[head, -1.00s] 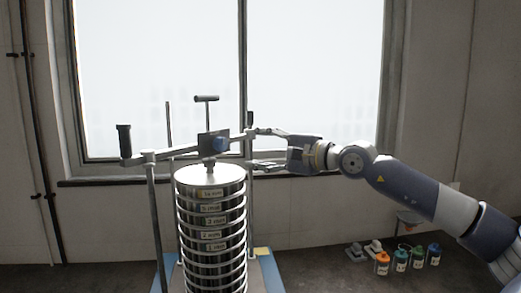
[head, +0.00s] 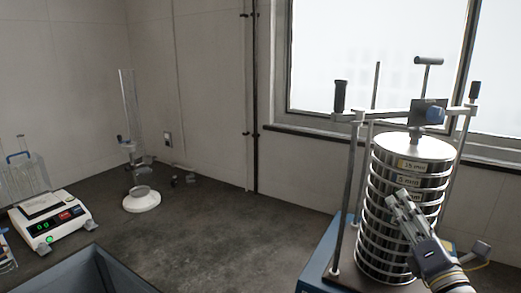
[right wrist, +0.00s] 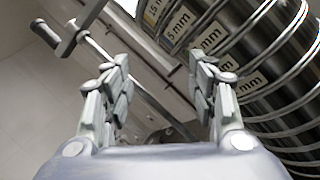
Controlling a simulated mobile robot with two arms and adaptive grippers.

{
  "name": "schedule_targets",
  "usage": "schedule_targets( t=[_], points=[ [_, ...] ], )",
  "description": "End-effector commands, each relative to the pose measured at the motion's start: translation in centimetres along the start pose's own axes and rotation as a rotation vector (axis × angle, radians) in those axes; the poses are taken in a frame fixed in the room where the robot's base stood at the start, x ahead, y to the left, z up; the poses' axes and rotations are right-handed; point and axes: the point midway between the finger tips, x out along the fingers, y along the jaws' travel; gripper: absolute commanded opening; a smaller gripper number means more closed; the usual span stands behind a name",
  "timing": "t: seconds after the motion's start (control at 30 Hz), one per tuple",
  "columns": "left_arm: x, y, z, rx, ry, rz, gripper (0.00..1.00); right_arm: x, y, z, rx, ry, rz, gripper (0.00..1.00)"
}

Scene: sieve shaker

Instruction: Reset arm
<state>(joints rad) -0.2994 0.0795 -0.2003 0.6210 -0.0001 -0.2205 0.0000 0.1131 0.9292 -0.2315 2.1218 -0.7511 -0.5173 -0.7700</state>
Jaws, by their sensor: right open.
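My right gripper (head: 408,212) is at the lower right of the head view, in front of the sieve stack (head: 383,238). In the right wrist view its two fingers (right wrist: 160,88) are spread apart with nothing between them. The stack of labelled metal sieves also shows in the right wrist view (right wrist: 262,70), beyond and to the right of the fingers. I cannot tell whether a finger touches it. My left gripper is not in view.
A white balance (head: 50,222) stands on the dark bench at the left, beside a blue-edged bin (head: 92,272). A clear tall cylinder on a white base (head: 141,199) stands further back. The bench middle (head: 235,235) is clear.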

Motion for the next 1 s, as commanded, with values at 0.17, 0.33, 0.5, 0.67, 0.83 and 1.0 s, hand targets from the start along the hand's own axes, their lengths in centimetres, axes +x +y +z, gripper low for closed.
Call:
schedule_targets(
  t=[0.17,0.33,0.5,0.67,0.83,1.0],
  points=[
    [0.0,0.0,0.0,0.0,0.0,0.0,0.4,-7.8,-8.1,-7.5,0.648,-0.085,-0.416,0.53],
    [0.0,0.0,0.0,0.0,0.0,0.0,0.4,-17.5,-12.7,-14.8,1.098,-0.209,-0.823,0.53],
    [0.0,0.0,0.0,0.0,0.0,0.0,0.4,-27.1,-13.5,-20.8,1.401,-0.351,-1.193,0.53],
    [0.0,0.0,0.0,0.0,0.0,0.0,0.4,-34.1,-12.1,-24.5,1.566,-0.472,-1.464,0.53],
    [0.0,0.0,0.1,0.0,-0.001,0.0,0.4,-40.2,-9.4,-27.3,1.682,-0.596,-1.718,0.53],
    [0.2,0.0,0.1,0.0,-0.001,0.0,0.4,-41.3,-11.9,-30.5,1.676,-0.619,-1.77,0.53]
  ],
)
